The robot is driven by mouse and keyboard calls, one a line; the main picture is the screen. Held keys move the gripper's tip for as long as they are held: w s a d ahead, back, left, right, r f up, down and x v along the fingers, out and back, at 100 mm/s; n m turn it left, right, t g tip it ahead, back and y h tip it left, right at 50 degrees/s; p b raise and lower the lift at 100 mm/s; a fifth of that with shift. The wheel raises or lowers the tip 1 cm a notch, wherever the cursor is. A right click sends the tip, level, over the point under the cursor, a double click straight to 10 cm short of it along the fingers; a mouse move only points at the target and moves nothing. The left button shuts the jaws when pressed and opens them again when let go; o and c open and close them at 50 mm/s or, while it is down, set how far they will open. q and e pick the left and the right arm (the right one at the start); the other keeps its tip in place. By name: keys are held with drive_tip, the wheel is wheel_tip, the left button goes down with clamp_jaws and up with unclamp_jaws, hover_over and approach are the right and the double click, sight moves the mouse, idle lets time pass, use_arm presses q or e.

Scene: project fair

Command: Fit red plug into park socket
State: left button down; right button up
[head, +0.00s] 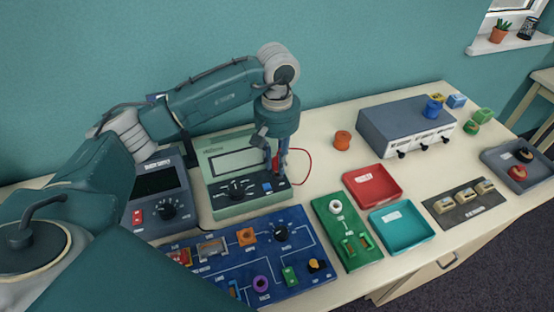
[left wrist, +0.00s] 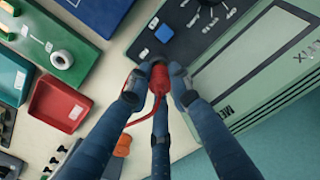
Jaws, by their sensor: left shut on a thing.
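My left gripper (head: 276,166) hangs over the front right part of the green meter (head: 222,149). In the left wrist view the left gripper (left wrist: 157,88) is shut on the red plug (left wrist: 159,78), its fingers on both sides of it. A red lead (left wrist: 140,115) curves away from the plug; it also shows in the head view (head: 308,165). The plug's far end is at the meter's dark control panel (left wrist: 200,22), beside the blue button (left wrist: 164,33). The park socket cannot be made out, and whether the plug touches the panel cannot be told. My right gripper is not in view.
A blue circuit board (head: 318,270) and a green board (head: 361,262) lie in front. A dark meter (head: 143,220) stands left. An orange spool (head: 342,140), red tray (head: 372,204), teal tray (head: 402,240) and grey-blue box (head: 405,117) are right. Bare table lies behind the red tray.

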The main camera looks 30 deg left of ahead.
use_arm(q)
drive_tip(key=shift+f+b, duration=0.85)
drive_tip(key=shift+f, duration=0.1)
idle(0.6)
drive_tip(key=c, duration=1)
unclamp_jaws()
drive_tip(key=shift+r, duration=0.1)
drive_tip(key=shift+r+p, duration=1.95)
drive_tip(key=shift+r, duration=2)
drive_tip(key=shift+f, duration=0.1)
